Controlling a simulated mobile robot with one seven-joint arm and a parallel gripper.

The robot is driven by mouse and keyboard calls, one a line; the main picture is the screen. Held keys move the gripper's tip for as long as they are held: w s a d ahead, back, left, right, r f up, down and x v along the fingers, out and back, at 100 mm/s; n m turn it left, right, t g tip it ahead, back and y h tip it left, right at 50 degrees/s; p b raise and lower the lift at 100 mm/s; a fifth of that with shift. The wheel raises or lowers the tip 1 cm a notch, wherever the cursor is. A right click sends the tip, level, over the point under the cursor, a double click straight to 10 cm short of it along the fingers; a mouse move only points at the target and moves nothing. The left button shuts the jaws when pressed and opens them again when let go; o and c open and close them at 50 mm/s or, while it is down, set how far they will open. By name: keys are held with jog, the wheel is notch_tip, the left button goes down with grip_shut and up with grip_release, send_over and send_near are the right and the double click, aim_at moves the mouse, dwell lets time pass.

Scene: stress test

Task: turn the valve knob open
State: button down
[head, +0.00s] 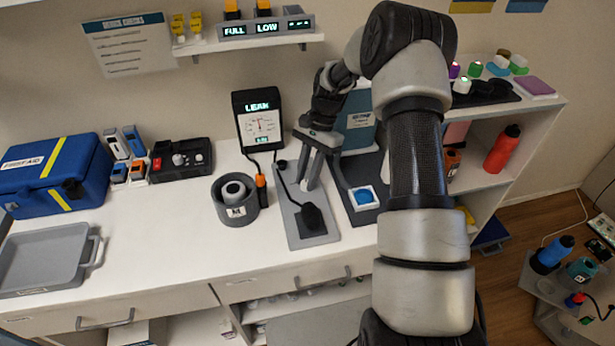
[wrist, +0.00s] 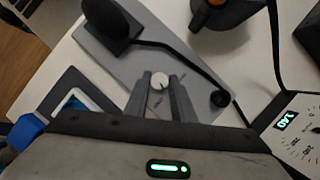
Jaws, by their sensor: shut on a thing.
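The valve knob (wrist: 159,81) is a small white round knob on a grey plate (wrist: 108,62). It shows between the tips of my two fingers in the wrist view, and I cannot make it out in the head view. My gripper (head: 310,184) points down over the plate, which also shows in the head view (head: 314,239). The gripper is shut on the knob in the wrist view (wrist: 159,88). A black bulb (head: 312,217) with a black hose lies on the plate, near my fingers. The gauge (head: 262,123) behind reads "LEAK".
A dark grey round pot (head: 221,207) stands left of the plate. A dark tray with a blue round thing (head: 363,196) lies close on the right. A blue first-aid case (head: 52,174) and a grey tray (head: 40,265) are at the left. The counter between is mostly clear.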

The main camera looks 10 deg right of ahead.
jog(key=n+h, duration=0.1)
jog(key=n, duration=0.2)
jog(key=n+g+h, duration=0.1)
jog(key=n, duration=0.2)
jog(key=shift+w+a+b, duration=0.1)
jog(key=shift+a+b, duration=0.1)
jog(key=shift+b, duration=0.15)
jog(key=n+h, duration=0.1)
jog(key=n, duration=0.2)
jog(key=n+h, duration=0.1)
jog(key=n, duration=0.3)
jog(key=shift+a+h, duration=0.15)
jog(key=shift+h, duration=0.25)
jog(key=c, duration=1.5)
grip_release()
jog(key=shift+r, duration=0.1)
jog(key=v, duration=0.7)
jog(key=shift+w+a+r+b, duration=0.1)
jog(key=shift+w+r+b, duration=0.05)
jog(key=shift+b, duration=0.15)
